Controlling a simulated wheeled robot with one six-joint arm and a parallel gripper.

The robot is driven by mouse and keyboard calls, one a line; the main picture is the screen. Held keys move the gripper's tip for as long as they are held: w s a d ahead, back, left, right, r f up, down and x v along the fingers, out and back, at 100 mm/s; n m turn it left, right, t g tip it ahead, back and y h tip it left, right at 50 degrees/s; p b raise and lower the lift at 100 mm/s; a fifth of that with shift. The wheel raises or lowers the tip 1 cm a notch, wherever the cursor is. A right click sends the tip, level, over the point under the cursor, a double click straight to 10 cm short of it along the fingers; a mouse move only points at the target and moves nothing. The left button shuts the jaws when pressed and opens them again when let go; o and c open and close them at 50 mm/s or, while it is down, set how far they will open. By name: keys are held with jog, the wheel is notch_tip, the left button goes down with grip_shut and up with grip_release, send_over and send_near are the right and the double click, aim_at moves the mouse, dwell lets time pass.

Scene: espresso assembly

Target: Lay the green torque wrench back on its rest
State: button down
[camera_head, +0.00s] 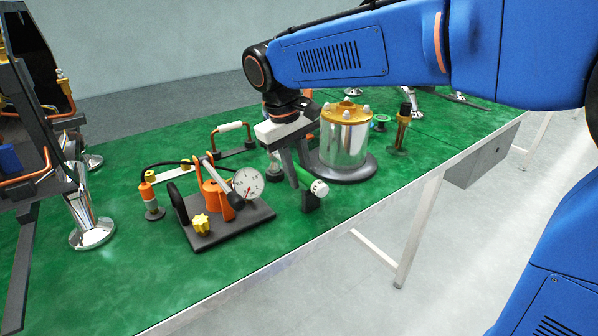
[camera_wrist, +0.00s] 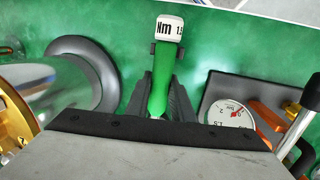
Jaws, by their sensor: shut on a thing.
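The green torque wrench (camera_head: 308,182) has a white end cap that faces the table's front edge. It also shows in the wrist view (camera_wrist: 159,75), with "Nm" on its white end. My gripper (camera_head: 297,178) points down and is shut on the green handle, with one dark finger on each side in the wrist view (camera_wrist: 160,92). A dark rest block (camera_head: 310,202) stands under the handle near the white end. In the wrist view small dark prongs of the rest (camera_wrist: 181,50) flank the handle. Whether the handle bears on the rest, I cannot tell. My gripper hides the wrench's far part.
A dark plate (camera_head: 240,228) with an orange lever press and a dial gauge (camera_head: 248,183) stands close to the left. A shiny boiler (camera_head: 344,143) with a gold lid stands on a dark round base close to the right. Table in front is clear.

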jog(key=shift+f, duration=0.15)
dwell(0.5)
jog(key=shift+f, duration=0.25)
jog(key=c, duration=1.5)
grip_release()
jog(key=shift+o, duration=0.2)
